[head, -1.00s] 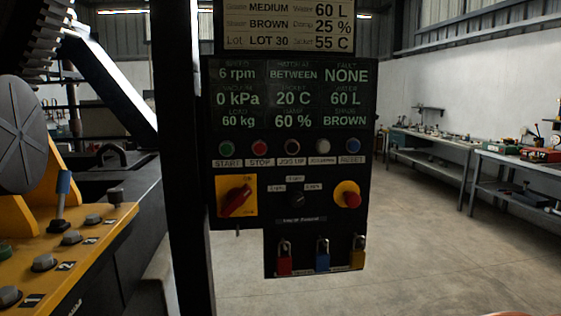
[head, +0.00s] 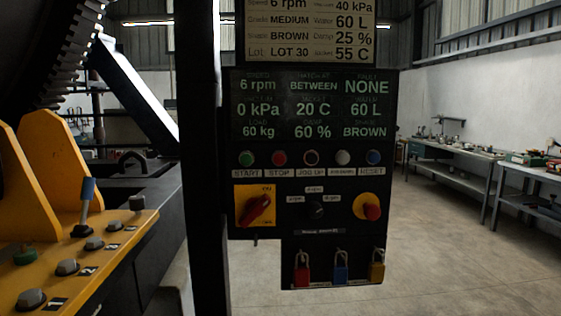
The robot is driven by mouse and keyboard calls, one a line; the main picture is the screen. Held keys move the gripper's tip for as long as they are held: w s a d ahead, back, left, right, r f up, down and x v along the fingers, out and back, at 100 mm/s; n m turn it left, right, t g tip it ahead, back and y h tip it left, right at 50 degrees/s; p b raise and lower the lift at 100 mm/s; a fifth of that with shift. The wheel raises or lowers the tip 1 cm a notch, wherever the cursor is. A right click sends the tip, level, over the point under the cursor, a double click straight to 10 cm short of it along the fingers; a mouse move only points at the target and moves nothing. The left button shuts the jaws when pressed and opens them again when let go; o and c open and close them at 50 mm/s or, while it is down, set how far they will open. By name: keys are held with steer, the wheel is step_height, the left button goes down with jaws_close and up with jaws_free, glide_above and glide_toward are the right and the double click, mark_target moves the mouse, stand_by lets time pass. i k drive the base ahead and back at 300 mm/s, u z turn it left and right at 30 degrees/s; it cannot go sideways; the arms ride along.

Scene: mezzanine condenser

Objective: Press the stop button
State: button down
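The stop button (head: 279,158) is a small red round button on the black control panel (head: 262,218). It is second from the left in a row, above a label reading STOP. The green start button (head: 246,158) is to its left and the dark jog up button (head: 311,158) to its right. Nothing covers the stop button. My gripper is not in view, so its distance from the button cannot be told.
Below the row are a red rotary switch (head: 255,209) on a yellow plate, a black knob (head: 316,210) and a red mushroom button (head: 372,211). Padlocks hang lower. A dark post (head: 203,200) stands left of the panel. A yellow console (head: 90,260) is at left; open floor lies right.

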mark_target(279, 159)
steer(key=z, duration=0.7)
steer(key=i, duration=0.4)
steer(key=u, duration=3.25)
